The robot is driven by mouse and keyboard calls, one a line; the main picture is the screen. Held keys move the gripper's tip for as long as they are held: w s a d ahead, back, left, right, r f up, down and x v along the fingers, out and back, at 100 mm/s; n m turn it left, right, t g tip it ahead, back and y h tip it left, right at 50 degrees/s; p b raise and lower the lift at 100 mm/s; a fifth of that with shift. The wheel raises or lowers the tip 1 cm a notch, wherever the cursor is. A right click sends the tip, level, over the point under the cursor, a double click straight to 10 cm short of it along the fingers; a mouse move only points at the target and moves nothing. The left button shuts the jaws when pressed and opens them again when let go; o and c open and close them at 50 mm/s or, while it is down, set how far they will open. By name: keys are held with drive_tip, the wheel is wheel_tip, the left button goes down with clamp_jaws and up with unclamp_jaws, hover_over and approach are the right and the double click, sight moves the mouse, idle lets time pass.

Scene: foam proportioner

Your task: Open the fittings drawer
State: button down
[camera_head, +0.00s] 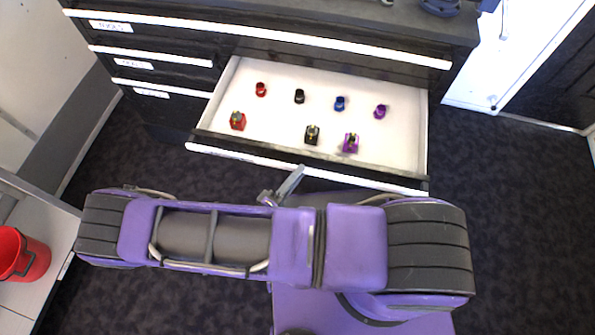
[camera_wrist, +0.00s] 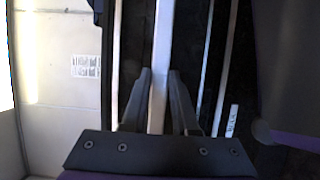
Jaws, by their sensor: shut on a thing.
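The fittings drawer (camera_head: 270,119) is pulled well out of the dark cabinet, and its white inside shows in the head view. Small red, black, blue and purple fittings stand in it in two rows. A pale handle strip (camera_head: 255,159) runs along the drawer's front edge. My gripper (camera_wrist: 160,72) is shut on this handle strip (camera_wrist: 162,40), with one finger on each side of it in the wrist view. In the head view my arm hides most of my gripper, and only a grey part shows just in front of the drawer.
The dark cabinet (camera_head: 165,45) has several shut, labelled drawers at the left and a wide shut one above the open drawer. A red bucket (camera_head: 22,254) stands on a white surface at the lower left. Dark carpet (camera_head: 500,190) is clear at the right.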

drive_tip(key=c, duration=0.7)
unclamp_jaws()
drive_tip(key=shift+s+a, duration=0.1)
drive_tip(key=shift+a, duration=0.05)
drive_tip(key=b+v, duration=0.1)
drive_tip(key=v, duration=1.6)
drive_tip(key=shift+s+b, duration=0.15)
drive_tip(key=shift+b, duration=0.2)
